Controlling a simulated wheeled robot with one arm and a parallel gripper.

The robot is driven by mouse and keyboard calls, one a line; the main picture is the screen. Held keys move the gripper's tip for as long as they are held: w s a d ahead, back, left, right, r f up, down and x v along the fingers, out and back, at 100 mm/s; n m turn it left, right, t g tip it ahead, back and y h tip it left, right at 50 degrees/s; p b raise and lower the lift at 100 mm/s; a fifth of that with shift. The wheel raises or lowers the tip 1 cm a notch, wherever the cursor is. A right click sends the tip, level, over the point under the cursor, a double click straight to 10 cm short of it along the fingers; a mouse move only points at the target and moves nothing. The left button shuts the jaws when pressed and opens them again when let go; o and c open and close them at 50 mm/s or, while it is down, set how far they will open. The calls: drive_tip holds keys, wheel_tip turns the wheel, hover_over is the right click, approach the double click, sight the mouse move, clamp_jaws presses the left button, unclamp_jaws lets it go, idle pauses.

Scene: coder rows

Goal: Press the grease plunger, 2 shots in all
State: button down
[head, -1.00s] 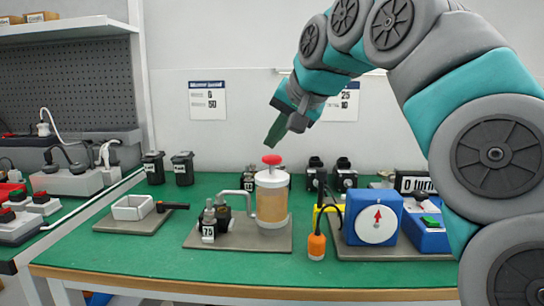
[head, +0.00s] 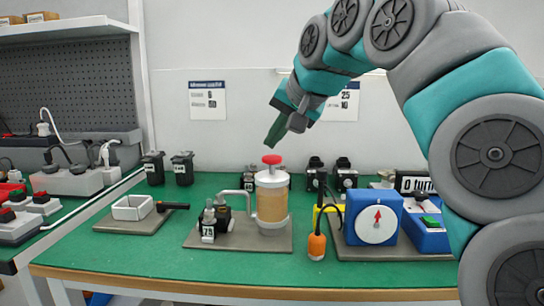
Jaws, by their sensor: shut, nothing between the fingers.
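The grease plunger is a red knob (head: 272,159) on top of a clear cylinder of tan grease (head: 272,203), upright on a grey base plate (head: 210,241). A grey pipe runs from the cylinder to a small black fitting (head: 219,215) with a label in front. My gripper (head: 276,133) is shut and empty. In the picture it appears just above the red knob, pointing down and left, with a gap between them.
A blue box with a dial (head: 374,219) stands further right. Black units stand behind. The green front strip is clear.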

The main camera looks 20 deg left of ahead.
sight(274, 158)
drive_tip(key=shift+f, duration=0.15)
drive_tip(key=shift+f+b, duration=0.3)
drive_tip(key=shift+f+b, duration=0.55)
drive_tip(key=shift+f, duration=0.3)
idle(1.2)
drive_tip(key=shift+r, duration=0.15)
drive_tip(key=shift+r+p, duration=1.05)
drive_tip(key=shift+r, duration=0.1)
drive_tip(key=shift+r, duration=0.1)
wheel_tip(274, 158, up, 5)
drive_tip(key=p, duration=0.4)
idle(2.1)
